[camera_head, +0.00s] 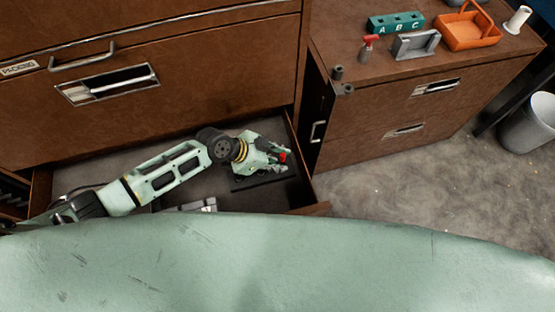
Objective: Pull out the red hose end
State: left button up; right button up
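A small red piece (283,157), which looks like the red hose end, shows at the fingertips of my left gripper (283,160). The gripper reaches down into the open bottom drawer (318,209), near its right end, above a dark block or tray (262,183) on the drawer floor. The fingers partly hide the red piece, and I cannot tell whether they are closed on it or only beside it. No hose is clearly visible. My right gripper is not in view.
The right cabinet top holds a red-topped bottle (367,48), a grey holder (416,44), a teal ABC block (396,23) and an orange tray (468,30). Grey parts (190,206) lie in the drawer. The floor at right is open, with a bin (530,122) beyond.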

aim_at(282, 155)
pick_arm(q)
grip_shut()
jog(key=shift+w+r+p, duration=0.15)
jog(key=shift+r+p, duration=0.35)
jog(key=shift+r, duration=0.25)
jog(key=shift+r+p, duration=0.3)
jog(key=shift+r, duration=0.05)
jog(key=shift+r+p, duration=1.3)
jog(key=shift+r, duration=0.25)
